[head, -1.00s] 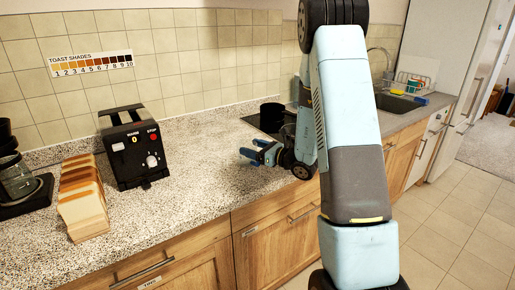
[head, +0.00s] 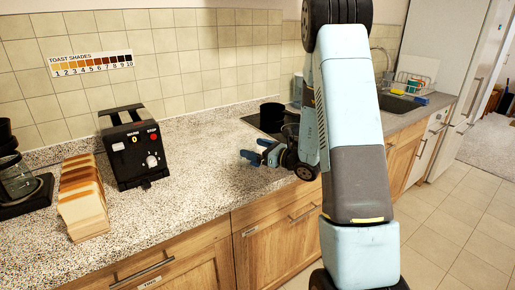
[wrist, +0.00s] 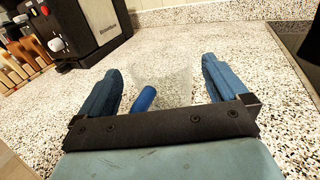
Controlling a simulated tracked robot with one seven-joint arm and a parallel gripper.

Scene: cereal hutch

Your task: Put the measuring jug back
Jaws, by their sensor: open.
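A clear, see-through jug (wrist: 172,72) stands on the speckled counter in the wrist view, with a short blue bar that looks like its handle (wrist: 144,98) on its near left side. Its outline is faint, and I cannot make it out in the head view. My gripper (wrist: 161,66) is open, with one blue finger on each side of the jug; I cannot tell whether either finger touches it. In the head view my gripper (head: 256,152) is low over the counter, pointing left, partly behind my arm.
A black toaster (head: 133,148) stands left on the counter (head: 190,165), with sliced bread (head: 82,203) beside it. A glass carafe on a black stand (head: 18,180) is at far left. A dark pot (head: 271,112) sits on the hob behind my gripper. The counter between toaster and gripper is clear.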

